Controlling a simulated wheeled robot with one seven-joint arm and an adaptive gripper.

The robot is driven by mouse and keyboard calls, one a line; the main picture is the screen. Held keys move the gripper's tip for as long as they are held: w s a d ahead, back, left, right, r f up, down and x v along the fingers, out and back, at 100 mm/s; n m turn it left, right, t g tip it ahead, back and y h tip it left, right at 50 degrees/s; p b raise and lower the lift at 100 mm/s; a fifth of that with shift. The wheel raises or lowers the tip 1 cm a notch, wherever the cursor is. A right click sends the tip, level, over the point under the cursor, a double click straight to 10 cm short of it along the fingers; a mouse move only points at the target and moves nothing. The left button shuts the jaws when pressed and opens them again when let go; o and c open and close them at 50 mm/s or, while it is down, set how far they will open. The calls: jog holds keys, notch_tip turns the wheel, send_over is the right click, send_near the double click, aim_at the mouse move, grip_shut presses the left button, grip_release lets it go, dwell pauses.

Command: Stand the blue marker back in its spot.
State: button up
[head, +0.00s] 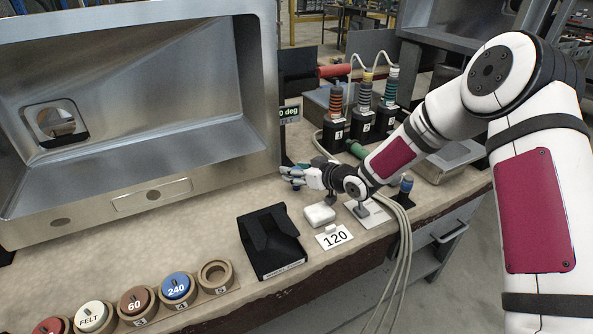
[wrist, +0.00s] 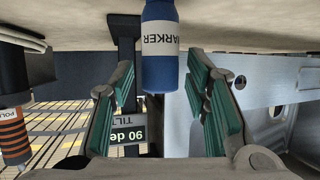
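The blue marker (wrist: 160,70) shows at the top middle of the wrist view, with a white label reading "ARKER". Its far part is cut off by the frame edge. In the head view my gripper (head: 287,175) is low over the bench by the sink's right front corner; the marker is mostly hidden there. I cannot tell which place is the marker's spot.
A tilt display (head: 289,113) on a dark post stands just behind. A white block (head: 319,214), a "120" card (head: 334,237), a black holder (head: 270,243) and a row of round discs (head: 176,287) line the front. A blue-topped item (head: 406,185) stands right.

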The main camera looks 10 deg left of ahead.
jog(key=shift+r, duration=0.2)
jog(key=p+v, duration=0.1)
jog(key=v, duration=1.1)
jog(key=shift+d, duration=0.1)
